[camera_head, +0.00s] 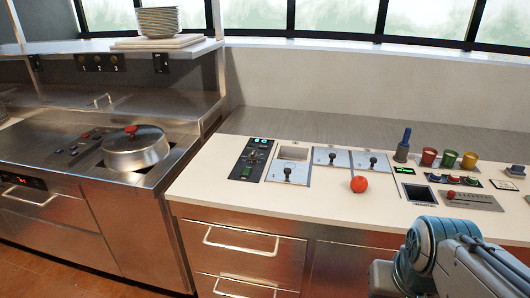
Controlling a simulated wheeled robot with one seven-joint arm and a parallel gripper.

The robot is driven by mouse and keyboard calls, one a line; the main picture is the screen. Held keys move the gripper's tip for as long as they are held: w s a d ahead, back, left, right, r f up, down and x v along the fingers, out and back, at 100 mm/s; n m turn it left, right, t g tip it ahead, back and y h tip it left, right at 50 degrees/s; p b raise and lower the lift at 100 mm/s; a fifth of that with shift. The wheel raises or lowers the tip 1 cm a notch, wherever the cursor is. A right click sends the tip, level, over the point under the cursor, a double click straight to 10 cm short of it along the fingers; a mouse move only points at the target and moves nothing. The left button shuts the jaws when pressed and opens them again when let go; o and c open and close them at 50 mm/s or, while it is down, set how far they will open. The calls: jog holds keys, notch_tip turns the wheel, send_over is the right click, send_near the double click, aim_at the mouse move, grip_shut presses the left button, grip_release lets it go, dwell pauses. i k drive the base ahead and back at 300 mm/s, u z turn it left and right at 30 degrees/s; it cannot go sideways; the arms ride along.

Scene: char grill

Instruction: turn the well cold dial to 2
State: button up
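A black control panel (250,160) with a lit teal display and a small dial lies at the left of the cream counter. Its markings are too small to read, so I cannot tell whether this dial is the well cold dial or where it points. To its right are several metal well panels, the first partly open, with black knob-like handles (287,172). My arm shows at the lower right, in front of the counter. My gripper is out of view.
A red tomato-like object (359,184) lies near the counter's front. A lidded pot (136,150) is on the stove at left. Drawer handles (240,243) project below the counter.

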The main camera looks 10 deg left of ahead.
aim_at(253, 157)
jog(key=z, duration=0.1)
jog(key=k, duration=0.4)
jog(key=u, duration=0.75)
jog(key=i, duration=1.45)
jog(key=z, duration=0.3)
